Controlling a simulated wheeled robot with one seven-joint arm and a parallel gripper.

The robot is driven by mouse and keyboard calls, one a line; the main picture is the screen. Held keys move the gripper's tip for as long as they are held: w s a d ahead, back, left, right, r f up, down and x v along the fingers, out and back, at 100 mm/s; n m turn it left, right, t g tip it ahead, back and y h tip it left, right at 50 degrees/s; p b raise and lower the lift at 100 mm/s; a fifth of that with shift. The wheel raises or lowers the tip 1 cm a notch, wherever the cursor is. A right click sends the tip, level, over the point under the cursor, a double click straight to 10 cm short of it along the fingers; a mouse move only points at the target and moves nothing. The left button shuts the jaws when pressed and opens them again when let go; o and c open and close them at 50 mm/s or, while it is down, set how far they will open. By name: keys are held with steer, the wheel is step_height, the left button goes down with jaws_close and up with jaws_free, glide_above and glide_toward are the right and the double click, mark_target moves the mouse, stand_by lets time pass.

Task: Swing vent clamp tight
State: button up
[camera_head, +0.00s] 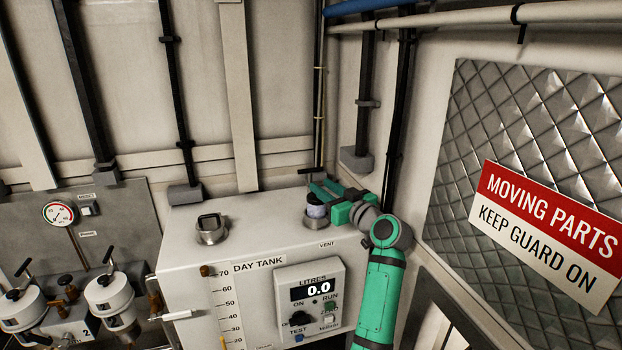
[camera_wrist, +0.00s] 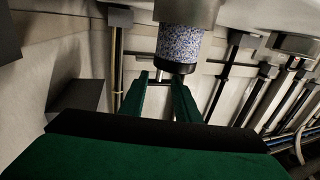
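The vent stands at the back right of the day tank's top in the head view, with a blue-and-white speckled cylinder (camera_head: 316,208) on a metal neck. A black bar (camera_head: 319,170), seemingly the clamp handle, shows just above it. The cylinder also shows in the wrist view (camera_wrist: 180,45), with a dark cap (camera_wrist: 176,67) at its end. My green gripper (camera_head: 322,189) is at the vent's upper right. In the wrist view its two fingers (camera_wrist: 161,80) stand apart, pointing at the cap. A small dark piece shows between the fingertips; I cannot tell whether they touch it.
Black pipes and a quilted panel with a red warning sign (camera_head: 548,222) are at right. The tank top between the fittings is clear.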

mark_target(310, 178)
steer(key=x, duration=0.7)
steer(key=shift+w+a, duration=0.15)
jaws_close()
